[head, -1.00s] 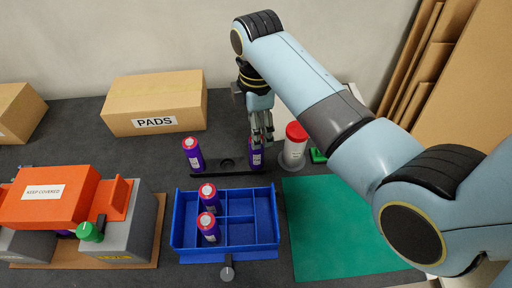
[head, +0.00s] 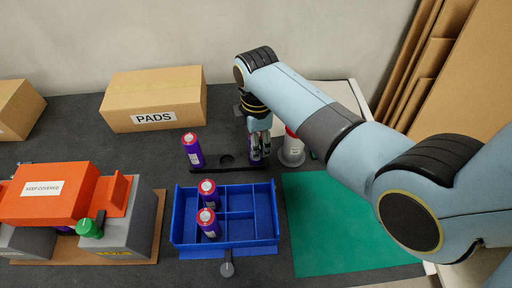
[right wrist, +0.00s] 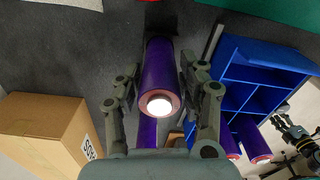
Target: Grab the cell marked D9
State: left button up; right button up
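A purple cell with a pale end (right wrist: 158,92) stands in a dark holder strip (head: 225,168), between the fingers of my right gripper (head: 260,152). In the right wrist view the open fingers (right wrist: 160,72) straddle the cell, with narrow gaps at its sides. Another purple cell (head: 193,152) stands at the strip's left end, with an empty seat between. Two more cells (head: 207,190) (head: 207,222) stand in the left compartments of a blue tray (head: 250,254). No D9 marking is readable. Part of my left gripper (right wrist: 298,138) seems to show at the right wrist view's edge.
A white, red-topped container (head: 292,150) stands close right of the right gripper. A PADS box (head: 155,88) is behind left. An orange cover (head: 50,205) on grey blocks stands at left. The green mat (head: 340,230) is clear.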

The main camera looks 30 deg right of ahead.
grip_shut()
jog(key=shift+r, duration=0.1)
